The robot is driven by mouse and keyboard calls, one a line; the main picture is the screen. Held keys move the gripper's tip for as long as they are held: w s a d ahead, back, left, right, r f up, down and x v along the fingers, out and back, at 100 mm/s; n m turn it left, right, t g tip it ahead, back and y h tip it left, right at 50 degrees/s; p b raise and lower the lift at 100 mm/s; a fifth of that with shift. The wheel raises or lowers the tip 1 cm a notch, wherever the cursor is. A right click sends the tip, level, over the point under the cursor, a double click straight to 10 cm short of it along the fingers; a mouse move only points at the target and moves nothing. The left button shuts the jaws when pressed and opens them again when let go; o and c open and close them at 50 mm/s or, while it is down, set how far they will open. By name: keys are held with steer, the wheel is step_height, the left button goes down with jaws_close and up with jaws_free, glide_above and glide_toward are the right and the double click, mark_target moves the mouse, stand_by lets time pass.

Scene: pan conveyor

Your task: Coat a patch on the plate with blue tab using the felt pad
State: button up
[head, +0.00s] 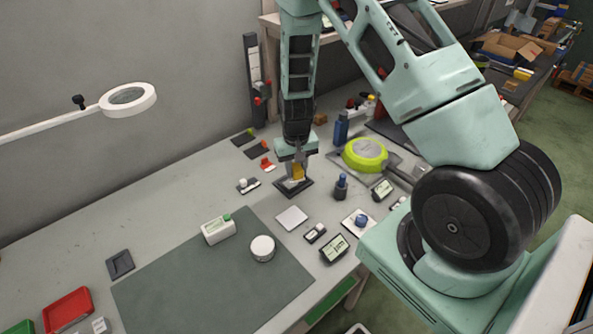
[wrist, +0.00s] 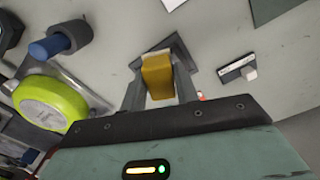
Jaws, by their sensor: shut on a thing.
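My gripper (head: 297,172) is pointed down and shut on a yellow block (wrist: 157,76), which appears to be the felt pad's grip. The block also shows in the head view (head: 298,172). It stands over a dark square holder (wrist: 181,51) on the table; the felt face is hidden, and I cannot tell whether it touches the holder. A pale square plate (head: 360,222) with a round blue piece on it lies to the right, near the table's front edge. I cannot tell whether this blue piece is the tab. A plain pale plate (head: 291,218) lies in front of the gripper.
A lime-green round device (head: 365,153) and a blue-capped dark bottle (head: 341,187) stand close on the right.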

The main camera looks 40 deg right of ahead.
steer(key=shift+r+p, duration=0.6)
steer(key=shift+r, duration=0.65)
